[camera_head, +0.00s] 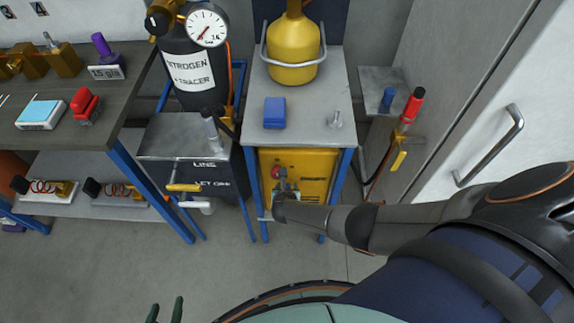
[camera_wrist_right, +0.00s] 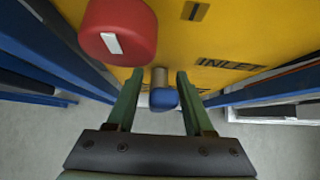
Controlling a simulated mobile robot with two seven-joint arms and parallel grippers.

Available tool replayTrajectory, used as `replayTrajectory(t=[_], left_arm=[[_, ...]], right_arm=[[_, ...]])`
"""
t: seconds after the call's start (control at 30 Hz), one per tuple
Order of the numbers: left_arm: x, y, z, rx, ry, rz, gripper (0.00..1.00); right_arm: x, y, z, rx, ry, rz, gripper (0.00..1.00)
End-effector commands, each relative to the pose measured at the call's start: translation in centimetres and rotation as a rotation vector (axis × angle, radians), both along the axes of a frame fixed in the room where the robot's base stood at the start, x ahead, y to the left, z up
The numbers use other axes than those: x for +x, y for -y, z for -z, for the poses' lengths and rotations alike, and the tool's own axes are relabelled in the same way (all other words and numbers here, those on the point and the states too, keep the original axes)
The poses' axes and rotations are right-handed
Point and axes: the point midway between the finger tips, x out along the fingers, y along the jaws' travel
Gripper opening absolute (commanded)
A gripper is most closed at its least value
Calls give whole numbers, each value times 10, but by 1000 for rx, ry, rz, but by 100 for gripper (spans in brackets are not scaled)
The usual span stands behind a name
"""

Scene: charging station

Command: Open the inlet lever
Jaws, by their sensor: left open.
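The inlet lever shows in the right wrist view as a blue knob (camera_wrist_right: 163,99) on a short metal stem, standing out from a yellow panel (camera_wrist_right: 230,30) marked INLET. My right gripper (camera_wrist_right: 158,85) is open, with one green finger on each side of the lever. My left gripper (camera_head: 166,308) is open and empty at the bottom edge, over the floor.
A large red knob (camera_wrist_right: 118,32) sits just up and left of the lever. Blue stand legs (camera_wrist_right: 265,88) flank the panel. A nitrogen bottle with gauge (camera_head: 207,25) and a box with a yellow handle (camera_head: 184,187) stand left. A white door (camera_head: 510,110) is at right.

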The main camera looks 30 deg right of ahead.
Motion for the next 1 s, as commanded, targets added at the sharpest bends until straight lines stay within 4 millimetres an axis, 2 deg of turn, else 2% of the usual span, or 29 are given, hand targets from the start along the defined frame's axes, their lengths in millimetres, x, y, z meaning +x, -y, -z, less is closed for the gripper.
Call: replayTrajectory(t=[0.37,0.57,0.8,0.93,1.0], left_arm=[[0,0,-5,0,0,0,57],[0,0,-28,0,-1,0,57],[0,0,-63,0,-1,0,57],[0,0,-77,0,0,0,57],[1,0,-73,-1,3,0,57]], right_arm=[[-2,-1,-5,2,2,1,57],[-16,-10,-25,2,0,1,57],[-46,-29,-61,4,0,1,57],[-61,-39,-78,3,1,0,57],[-65,-40,-77,1,2,1,57]])
